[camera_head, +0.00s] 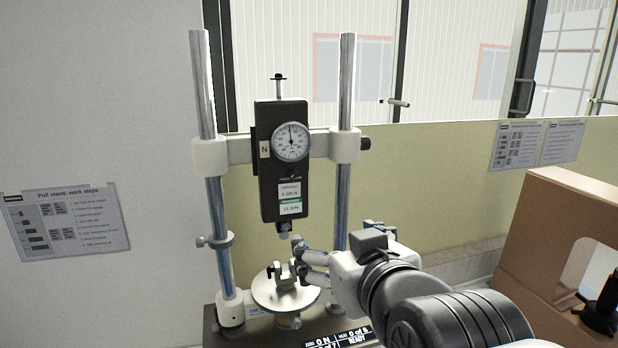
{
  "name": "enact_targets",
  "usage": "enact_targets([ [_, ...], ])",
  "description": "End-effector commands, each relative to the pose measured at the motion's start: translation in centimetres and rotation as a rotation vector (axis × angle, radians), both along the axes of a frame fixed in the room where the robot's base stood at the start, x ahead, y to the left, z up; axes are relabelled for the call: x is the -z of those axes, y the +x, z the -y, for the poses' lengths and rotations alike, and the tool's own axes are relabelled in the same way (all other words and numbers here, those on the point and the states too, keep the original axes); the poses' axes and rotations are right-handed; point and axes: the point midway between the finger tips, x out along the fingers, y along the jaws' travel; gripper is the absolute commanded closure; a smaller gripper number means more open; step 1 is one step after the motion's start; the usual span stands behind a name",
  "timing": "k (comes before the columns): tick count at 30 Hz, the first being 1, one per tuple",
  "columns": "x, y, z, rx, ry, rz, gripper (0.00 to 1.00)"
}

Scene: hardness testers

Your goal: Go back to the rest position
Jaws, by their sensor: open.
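My arm reaches in from the lower right of the head view. My gripper (300,259) is open, with its fingers pointing left, close to the test stand's lower clamp (284,278). In this view the fingers overlap the right side of the clamp area; I cannot tell whether they touch it. I see nothing held between the fingers. The dark force gauge (283,185) with its round dial (291,142) hangs on the crossbar above the gripper. The round silver plate (262,291) under the clamp is partly hidden by my gripper.
Two steel columns (346,90) flank the gauge. A small display (340,338) sits at the stand's front. A brown box-like housing (540,215) with a black part stands at the right. A wall and posted sheets (70,222) lie to the left. Open space lies above my arm.

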Motion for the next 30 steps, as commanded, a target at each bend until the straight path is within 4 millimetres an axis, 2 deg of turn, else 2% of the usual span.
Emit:
enact_targets([
  [1, 4.7, -1.3, 1.4, 0.026, -0.009, -0.085, 0.18],
  [6, 15.9, -7.0, 5.1, 0.109, -0.033, -0.385, 0.18],
  [9, 21.5, -10.9, 7.0, 0.164, -0.041, -0.551, 0.18],
  [12, 25.6, -14.6, 8.3, 0.213, -0.044, -0.689, 0.18],
  [15, 28.2, -17.3, 9.2, 0.249, -0.045, -0.788, 0.18],
  [19, 29.5, -19.2, 9.7, 0.273, -0.044, -0.854, 0.18],
  [30, 29.5, -19.5, 9.7, 0.275, -0.045, -0.864, 0.18],
])
